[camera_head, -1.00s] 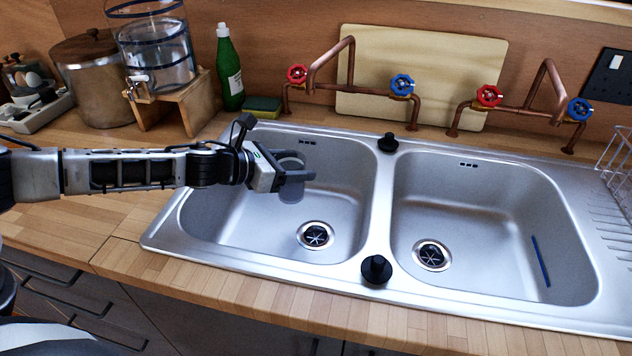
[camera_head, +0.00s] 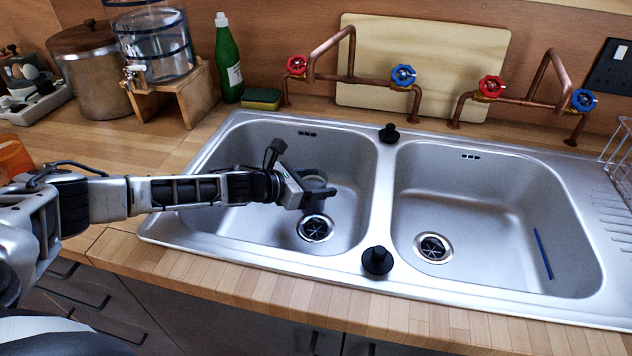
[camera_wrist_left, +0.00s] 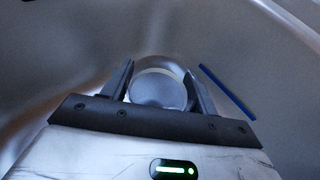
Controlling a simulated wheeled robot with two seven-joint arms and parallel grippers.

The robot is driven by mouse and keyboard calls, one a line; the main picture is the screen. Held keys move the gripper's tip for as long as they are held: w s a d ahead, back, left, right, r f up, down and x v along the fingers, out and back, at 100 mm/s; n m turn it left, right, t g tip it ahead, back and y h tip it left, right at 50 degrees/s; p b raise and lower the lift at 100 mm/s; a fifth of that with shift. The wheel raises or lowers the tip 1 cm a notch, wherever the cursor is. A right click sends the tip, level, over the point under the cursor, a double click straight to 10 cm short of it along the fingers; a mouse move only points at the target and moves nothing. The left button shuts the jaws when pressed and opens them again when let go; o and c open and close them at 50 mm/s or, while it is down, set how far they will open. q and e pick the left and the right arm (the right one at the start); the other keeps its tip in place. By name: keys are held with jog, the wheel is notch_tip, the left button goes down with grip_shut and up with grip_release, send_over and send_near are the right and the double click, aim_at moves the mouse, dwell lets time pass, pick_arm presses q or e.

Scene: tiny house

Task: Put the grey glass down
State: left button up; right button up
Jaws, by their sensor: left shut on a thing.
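The grey glass (camera_head: 314,180) is partly hidden behind my left gripper (camera_head: 318,192) in the head view. My left gripper is shut on it, over the left basin (camera_head: 240,222) of the steel sink. In the left wrist view the round glass (camera_wrist_left: 158,90) sits between the two dark fingers of my gripper (camera_wrist_left: 159,88). The glass shows above the basin's drain (camera_head: 315,228) in the head view. Whether its base touches the basin floor cannot be told. My right gripper is out of view.
The right basin (camera_head: 480,210) holds a blue stick (camera_head: 543,254). Black knobs (camera_head: 377,261) stand on the sink rim. Copper taps (camera_head: 350,78) rise behind it. A green bottle (camera_head: 228,62) and a sponge (camera_head: 261,98) stand back left. The wooden counter (camera_head: 130,150) has free room left of the sink.

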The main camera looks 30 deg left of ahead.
pick_arm(q)
jog(key=shift+f, duration=0.15)
jog(key=o, duration=1.1)
jog(key=shift+r, duration=0.2)
jog(key=shift+b+v, duration=1.05)
jog(key=shift+v, duration=4.95)
jog(key=shift+w, duration=0.1)
